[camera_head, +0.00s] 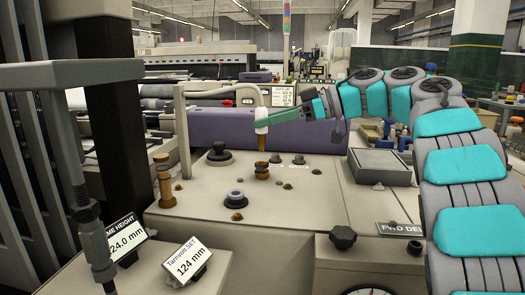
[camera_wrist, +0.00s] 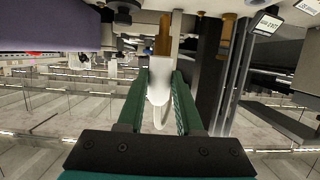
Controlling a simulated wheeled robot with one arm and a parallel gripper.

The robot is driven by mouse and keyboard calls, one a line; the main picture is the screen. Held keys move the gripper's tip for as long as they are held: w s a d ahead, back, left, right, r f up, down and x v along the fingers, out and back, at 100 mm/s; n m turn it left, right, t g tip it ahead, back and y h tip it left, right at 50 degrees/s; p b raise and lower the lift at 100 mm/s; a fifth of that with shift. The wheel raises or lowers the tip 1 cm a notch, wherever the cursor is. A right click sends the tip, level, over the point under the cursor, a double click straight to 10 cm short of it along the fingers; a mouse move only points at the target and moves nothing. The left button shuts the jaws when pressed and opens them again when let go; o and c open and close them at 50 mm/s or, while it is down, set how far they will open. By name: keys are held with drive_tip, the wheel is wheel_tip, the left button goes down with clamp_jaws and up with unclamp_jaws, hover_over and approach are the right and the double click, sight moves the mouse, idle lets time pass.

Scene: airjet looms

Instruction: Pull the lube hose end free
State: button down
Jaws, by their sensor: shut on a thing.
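The lube hose end (camera_head: 261,117) is a white sleeve with a brass-brown lower part, upright above the machine's deck. In the wrist view the white sleeve (camera_wrist: 158,88) sits between my green fingers, with a brass piece (camera_wrist: 164,35) beyond it. My gripper (camera_head: 268,121) reaches in from the right and is shut on the sleeve; it also shows in the wrist view (camera_wrist: 160,80). I cannot tell whether the brass parts are touching. The pale hose (camera_head: 215,93) arches from the sleeve to a post at left.
A grey box (camera_head: 380,166) is at right.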

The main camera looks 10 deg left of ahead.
drive_tip(key=shift+r, duration=2.3)
